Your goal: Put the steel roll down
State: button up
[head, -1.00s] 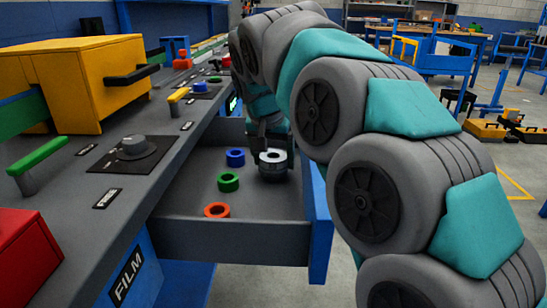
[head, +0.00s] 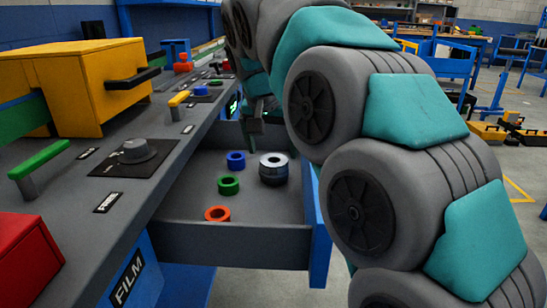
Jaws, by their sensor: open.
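The steel roll (head: 274,168) is a silver-grey ring-shaped roll with a dark lower part. It stands upright on the floor of the open grey drawer (head: 240,232), right of the smaller rings. My gripper (head: 254,146) is behind and slightly left of the roll, apart from it. It is small in the head view and partly hidden by my arm. Its jaws are open and hold nothing.
The drawer also holds a blue ring (head: 236,160), a green ring (head: 228,184) and an orange ring (head: 217,213). The panel top at left carries a yellow box (head: 85,82), a grey knob (head: 136,150), a green handle (head: 38,160) and a red box (head: 25,255).

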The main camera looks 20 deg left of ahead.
jog(key=v, duration=0.7)
dwell(0.3)
